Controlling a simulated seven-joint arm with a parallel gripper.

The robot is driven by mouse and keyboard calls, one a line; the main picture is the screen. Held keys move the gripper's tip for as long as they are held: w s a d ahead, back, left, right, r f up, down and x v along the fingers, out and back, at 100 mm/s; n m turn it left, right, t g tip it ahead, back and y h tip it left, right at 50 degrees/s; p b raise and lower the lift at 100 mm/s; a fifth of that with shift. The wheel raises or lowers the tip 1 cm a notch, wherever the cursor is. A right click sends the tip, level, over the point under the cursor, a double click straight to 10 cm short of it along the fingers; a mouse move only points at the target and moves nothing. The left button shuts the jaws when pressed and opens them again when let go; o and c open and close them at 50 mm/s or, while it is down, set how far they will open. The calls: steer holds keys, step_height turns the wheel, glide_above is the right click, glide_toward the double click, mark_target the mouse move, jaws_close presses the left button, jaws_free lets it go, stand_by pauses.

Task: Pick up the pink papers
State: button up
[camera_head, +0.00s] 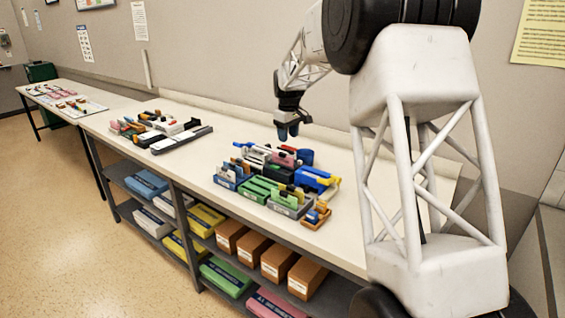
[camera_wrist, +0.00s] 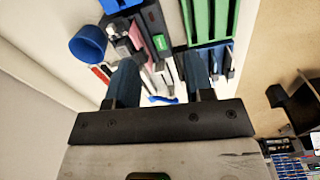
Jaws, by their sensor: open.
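A pink item (camera_head: 284,157), which may be the pink papers, sits among the desk organizers near the back of the counter. It also shows in the wrist view as a pink strip (camera_wrist: 130,53) beside dark and white items, partly covered by them. My gripper (camera_head: 287,133) hangs above the back of this group, pointing down. In the wrist view my gripper (camera_wrist: 161,78) has its two blue fingers apart, with nothing held between them. White upright items lie in view beyond the gap between the fingers.
A blue cup (camera_head: 305,156) stands at the back, next to the group. Green trays (camera_head: 272,193), a blue and yellow item (camera_head: 318,180) and a small orange-brown box (camera_head: 317,214) crowd the front and right. The counter (camera_head: 215,139) is clear toward the left group.

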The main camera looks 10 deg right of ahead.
steer(key=n, duration=0.1)
glide_above(283, 153)
step_height(283, 153, down, 6)
steer(key=shift+f, duration=0.25)
steer(key=shift+f, duration=0.1)
steer(key=shift+f, duration=1.2)
steer(key=shift+f, duration=0.1)
steer(key=shift+w+f, duration=0.1)
steer(key=shift+f, duration=2.45)
steer(key=shift+c, duration=0.3)
